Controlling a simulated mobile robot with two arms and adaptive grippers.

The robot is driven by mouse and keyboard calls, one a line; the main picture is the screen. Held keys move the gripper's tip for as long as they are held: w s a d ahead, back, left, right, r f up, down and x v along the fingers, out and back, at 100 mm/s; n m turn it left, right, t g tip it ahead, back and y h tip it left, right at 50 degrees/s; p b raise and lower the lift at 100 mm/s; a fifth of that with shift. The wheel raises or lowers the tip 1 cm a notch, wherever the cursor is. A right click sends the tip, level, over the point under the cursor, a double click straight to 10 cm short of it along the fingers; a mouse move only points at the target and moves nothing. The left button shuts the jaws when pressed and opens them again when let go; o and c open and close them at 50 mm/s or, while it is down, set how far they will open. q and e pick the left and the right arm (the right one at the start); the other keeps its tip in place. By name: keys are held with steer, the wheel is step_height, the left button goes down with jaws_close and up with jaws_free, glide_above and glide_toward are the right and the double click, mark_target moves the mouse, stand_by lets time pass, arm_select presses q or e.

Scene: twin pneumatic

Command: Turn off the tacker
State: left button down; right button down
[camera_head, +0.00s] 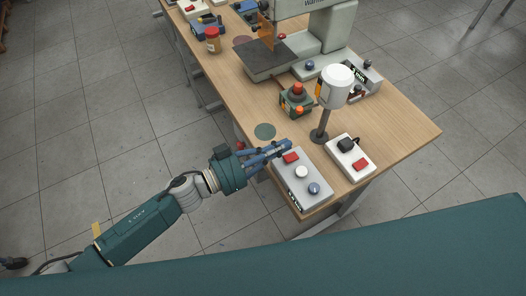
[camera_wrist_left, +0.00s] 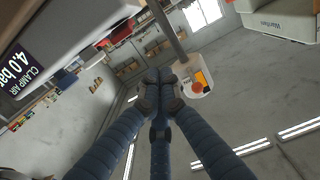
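I cannot tell for certain which part is the tacker's switch. A grey control box (camera_head: 309,194) with red (camera_head: 291,158), white (camera_head: 301,172) and blue (camera_head: 314,188) buttons sits at the table's near edge. Beside it is a white box (camera_head: 343,167) with a black switch (camera_head: 348,144) and a red button (camera_head: 361,164). My left gripper (camera_head: 286,146) is at the grey box's far-left end, close to its red button; contact is unclear. Its blue fingers (camera_wrist_left: 160,82) are closed together and empty in the left wrist view. My right gripper is out of view.
A white cylinder on a post (camera_head: 337,87) stands just behind the boxes; it also shows in the left wrist view (camera_wrist_left: 194,78). A green box with an orange-red button (camera_head: 296,103), a large grey machine (camera_head: 322,42) and a jar (camera_head: 212,40) stand farther back. A flat green disc (camera_head: 265,131) lies nearby.

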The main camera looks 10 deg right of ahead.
mark_target(277, 163)
arm_select(q)
steer(key=shift+s+a+f, duration=0.1)
steer(key=shift+a+f, duration=0.1)
steer(key=shift+f, duration=0.75)
steer(key=shift+s+a+f, duration=0.1)
steer(key=shift+a+f, duration=0.05)
steer(key=shift+f, duration=0.8)
